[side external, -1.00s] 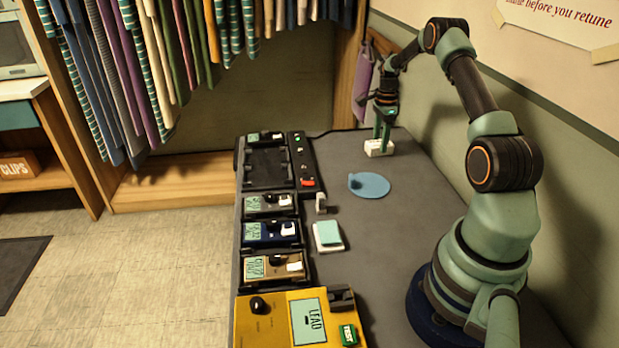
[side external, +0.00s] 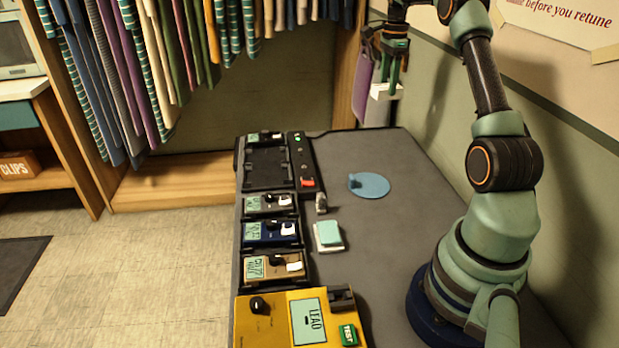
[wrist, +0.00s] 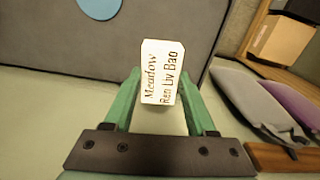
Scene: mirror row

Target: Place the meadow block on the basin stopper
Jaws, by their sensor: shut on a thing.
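The meadow block is a white block (wrist: 162,75) with "Meadow" and "Ren Liv Bao" printed on it, seen in the wrist view. My gripper (wrist: 165,100) is shut on it, with a green finger on either side. In the side external view the white block (side external: 386,91) hangs below my gripper (side external: 391,80), raised well above the table's far end. The basin stopper is a flat blue disc (side external: 371,186) with a small knob at its left, lying on the grey table. Part of the blue disc (wrist: 98,8) shows at the top of the wrist view. Nothing lies on it.
A row of pedal-like boxes (side external: 272,232) lines the table's left edge, with a yellow unit (side external: 290,318) in front. A white block with a mint top (side external: 328,235) and a small upright piece (side external: 321,203) stand beside the row. The grey table (side external: 385,235) is clear around the disc.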

